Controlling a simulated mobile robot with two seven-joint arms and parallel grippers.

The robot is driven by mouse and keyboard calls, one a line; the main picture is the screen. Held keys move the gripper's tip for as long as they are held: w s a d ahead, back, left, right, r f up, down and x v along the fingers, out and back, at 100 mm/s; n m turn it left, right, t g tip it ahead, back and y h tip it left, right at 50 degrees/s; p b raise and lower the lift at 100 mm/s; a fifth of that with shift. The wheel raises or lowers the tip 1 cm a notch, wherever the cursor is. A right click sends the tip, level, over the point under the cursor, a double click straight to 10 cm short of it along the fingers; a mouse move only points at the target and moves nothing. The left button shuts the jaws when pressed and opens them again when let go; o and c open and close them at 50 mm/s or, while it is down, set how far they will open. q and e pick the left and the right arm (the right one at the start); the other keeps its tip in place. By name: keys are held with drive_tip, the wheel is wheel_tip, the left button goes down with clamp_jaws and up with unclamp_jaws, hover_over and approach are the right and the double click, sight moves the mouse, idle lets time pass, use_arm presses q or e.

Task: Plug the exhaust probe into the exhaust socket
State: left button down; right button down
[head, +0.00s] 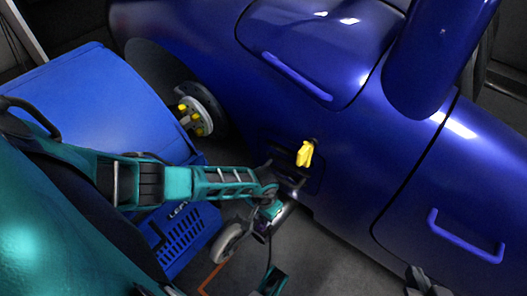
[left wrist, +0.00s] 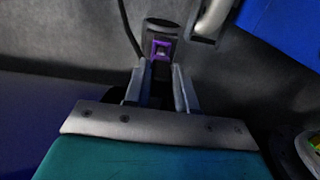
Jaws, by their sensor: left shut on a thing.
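My left gripper (head: 272,208) is beside the lower side of the blue car. In the left wrist view my left gripper (left wrist: 162,72) is shut on a dark, rounded piece with a purple square frame, which I take as the exhaust probe (left wrist: 161,27). A thin dark cable runs beside it. In the head view the gripper largely hides the probe. A dark recess (head: 316,182) in the car's side lies just above and right of the gripper. A bright metal edge shows near it, but I cannot tell whether this is the exhaust socket.
A yellow piece (head: 305,153) sticks out of the car's side above my gripper. A wheel hub (head: 197,113) with yellow caps and a large blue machine (head: 105,95) are to the left. A castor wheel (head: 228,242) is below.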

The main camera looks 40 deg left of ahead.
idle(0.3)
use_arm(q)
drive_tip(key=shift+f, duration=0.65)
drive_tip(key=c, duration=0.8)
unclamp_jaws()
drive_tip(key=shift+c, duration=0.2)
